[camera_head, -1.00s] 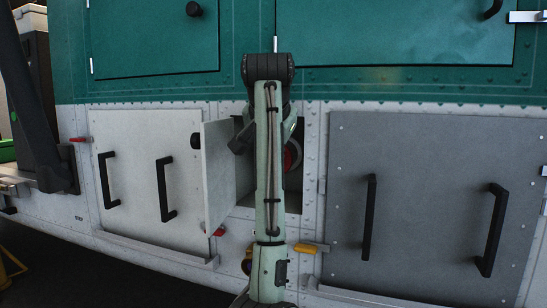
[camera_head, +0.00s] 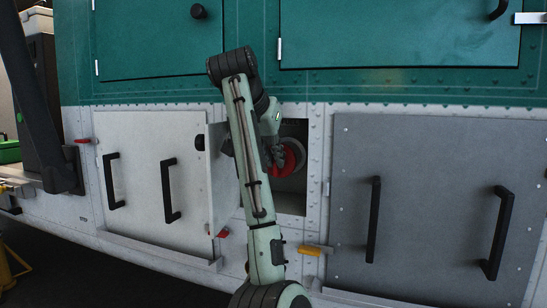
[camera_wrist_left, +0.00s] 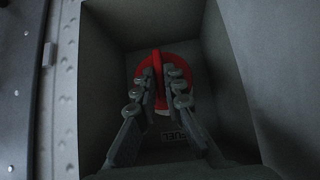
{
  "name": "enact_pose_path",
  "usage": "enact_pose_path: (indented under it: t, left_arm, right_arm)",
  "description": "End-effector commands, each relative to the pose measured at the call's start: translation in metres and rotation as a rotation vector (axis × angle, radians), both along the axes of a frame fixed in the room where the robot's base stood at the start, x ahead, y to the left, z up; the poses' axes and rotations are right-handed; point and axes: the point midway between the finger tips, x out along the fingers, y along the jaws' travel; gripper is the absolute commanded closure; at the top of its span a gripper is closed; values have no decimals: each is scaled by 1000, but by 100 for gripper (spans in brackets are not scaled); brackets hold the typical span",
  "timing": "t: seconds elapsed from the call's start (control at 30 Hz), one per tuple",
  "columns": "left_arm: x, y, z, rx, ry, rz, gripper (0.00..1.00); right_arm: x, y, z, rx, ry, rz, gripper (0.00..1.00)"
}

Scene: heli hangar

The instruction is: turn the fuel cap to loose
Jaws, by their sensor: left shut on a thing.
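The red fuel cap (camera_head: 291,158) sits inside an open square recess in the helicopter's side. My left gripper (camera_head: 277,157) reaches into the recess from the left and covers part of the cap. In the left wrist view the round red cap (camera_wrist_left: 178,56) has a raised ridge across its middle. The left gripper's fingers (camera_wrist_left: 160,90) lie on both sides of that ridge and are shut on it. My right gripper is not in view.
The recess's small door (camera_head: 222,170) stands open on its left. A grey panel with black handles (camera_head: 430,200) is on the right, and a lighter panel (camera_head: 150,180) is on the left. A yellow latch (camera_head: 313,249) sits below the recess.

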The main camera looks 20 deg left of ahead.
Motion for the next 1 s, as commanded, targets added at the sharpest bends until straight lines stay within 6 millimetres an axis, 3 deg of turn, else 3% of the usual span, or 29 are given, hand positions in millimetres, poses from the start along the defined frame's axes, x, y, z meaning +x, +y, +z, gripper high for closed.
enact_pose_path:
  t: [0.13, 0.17, 0.33, 0.8, 1.0]
  left_arm:
    - [0, 0, 1, -1, -3, 1, 100]
    - [0, 0, 1, -1, -3, 1, 88]
    - [0, 0, 1, 1, -2, 1, 70]
    - [0, 0, 0, 8, -1, 1, 70]
    - [0, -3, -1, 156, -4, 0, 70]
  right_arm:
    - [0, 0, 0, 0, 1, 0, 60]
    - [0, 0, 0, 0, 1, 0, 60]
    - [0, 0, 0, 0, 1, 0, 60]
    - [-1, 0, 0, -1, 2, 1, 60]
    - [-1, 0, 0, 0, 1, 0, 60]
